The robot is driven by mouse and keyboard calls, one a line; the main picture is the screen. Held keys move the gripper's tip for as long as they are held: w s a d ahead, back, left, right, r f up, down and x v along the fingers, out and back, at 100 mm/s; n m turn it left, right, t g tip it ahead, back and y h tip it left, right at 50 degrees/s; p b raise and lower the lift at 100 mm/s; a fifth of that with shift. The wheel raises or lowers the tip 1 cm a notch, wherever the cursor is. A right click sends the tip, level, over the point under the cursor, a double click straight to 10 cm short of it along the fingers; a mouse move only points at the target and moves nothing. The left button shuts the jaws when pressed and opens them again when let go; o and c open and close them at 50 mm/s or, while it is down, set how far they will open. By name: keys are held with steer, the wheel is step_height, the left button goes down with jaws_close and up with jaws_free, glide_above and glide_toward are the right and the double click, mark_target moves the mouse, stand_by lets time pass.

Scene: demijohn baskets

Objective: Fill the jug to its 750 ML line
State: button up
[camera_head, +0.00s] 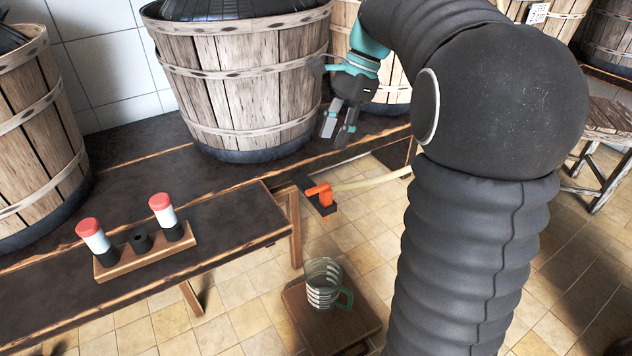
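The jug (317,288) is clear with pale markings and a green handle. It stands upright on a low wooden stool (360,328), below the tap. I cannot read its markings or tell whether it holds liquid. The tap (320,194) has an orange-red handle and a dark body, at the bench's front edge. A pale tube (375,181) runs from it to the right and passes behind my arm. My gripper (339,132) hangs above and behind the tap, in front of a basket. Its two fingers look apart, with nothing between them.
Large wooden slatted baskets (235,85) stand on the dark bench (130,155). A wooden rack (150,256) with two red-capped pieces and a dark one is on the bench's lower left. A wooden stool (606,128) stands at right. The tiled floor is mostly clear; my arm hides part of it.

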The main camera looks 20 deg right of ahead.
mark_target(313, 189)
steer(key=b+x, duration=0.2)
steer(key=x, duration=0.9)
steer(key=shift+a+f+b, duration=0.1)
steer(key=shift+f+b, duration=0.2)
steer(key=shift+f, duration=0.05)
jaws_close()
